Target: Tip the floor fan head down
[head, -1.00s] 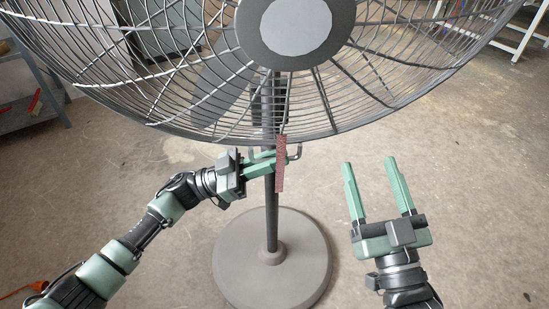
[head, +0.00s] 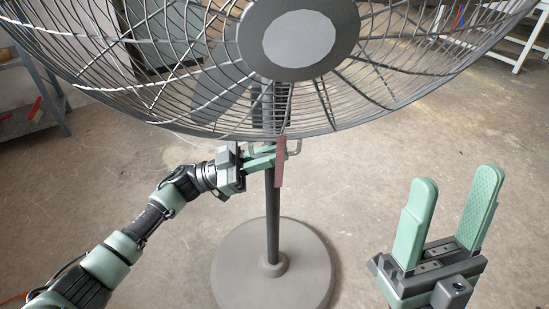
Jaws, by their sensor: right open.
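The floor fan's round wire head (head: 400,95) fills the top of the head view, with a grey hub (head: 298,38) facing me. Its dark pole (head: 272,215) stands upright on a round grey base (head: 270,280). My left gripper (head: 270,158) is at the upper pole, just under the cage's lower rim. Its green fingers reach to the pole beside a thin dark-red strip (head: 280,165), and the strip and pole hide whether they close on anything. My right gripper (head: 456,180) is open and empty, right of the fan, with its fingers pointing up in the picture.
The concrete floor (head: 345,185) around the base is clear. A grey shelf (head: 25,115) with a red item (head: 36,107) stands at the left edge. A white-legged table (head: 515,50) stands at the far right back.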

